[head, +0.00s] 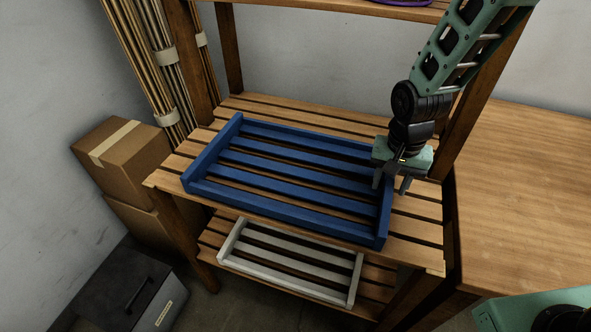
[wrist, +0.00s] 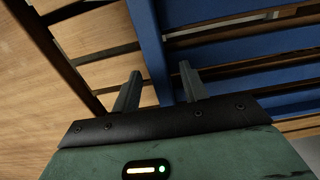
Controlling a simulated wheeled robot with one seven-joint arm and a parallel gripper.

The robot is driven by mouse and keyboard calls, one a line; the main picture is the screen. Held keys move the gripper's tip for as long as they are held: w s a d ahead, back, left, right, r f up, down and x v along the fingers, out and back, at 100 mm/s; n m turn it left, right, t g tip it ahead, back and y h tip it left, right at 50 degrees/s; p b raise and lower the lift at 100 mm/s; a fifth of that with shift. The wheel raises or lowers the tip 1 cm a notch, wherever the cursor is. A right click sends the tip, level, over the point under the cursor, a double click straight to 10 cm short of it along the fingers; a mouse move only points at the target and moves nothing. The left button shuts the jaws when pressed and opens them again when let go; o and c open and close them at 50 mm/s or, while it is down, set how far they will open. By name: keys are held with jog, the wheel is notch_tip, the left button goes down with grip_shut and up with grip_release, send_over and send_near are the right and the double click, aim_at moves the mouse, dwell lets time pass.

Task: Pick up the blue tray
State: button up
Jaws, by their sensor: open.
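The blue tray (head: 285,201) lies on a slatted wooden shelf (head: 415,226) in the head view. It has raised end walls and a slatted bottom. My gripper (head: 391,184) is at the tray's right end wall, pointing down, with its fingers apart. In the wrist view, the blue end wall (wrist: 148,45) rises between the lines of the two open fingers (wrist: 160,88), and the blue slats run off to the right. The fingers do not visibly press on the wall, and I cannot tell their exact height against it.
A grey-white slatted tray (head: 290,262) is on the lower shelf. A wooden table (head: 525,190) stands at the right. Wooden posts rise at the shelf's corners. Cardboard boxes (head: 122,155), a dark lidded box (head: 125,290) and bundled canes (head: 150,60) are at the left.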

jog(key=shift+f, duration=0.4)
grip_shut()
jog(key=shift+w, duration=0.1)
jog(key=shift+r, duration=0.15)
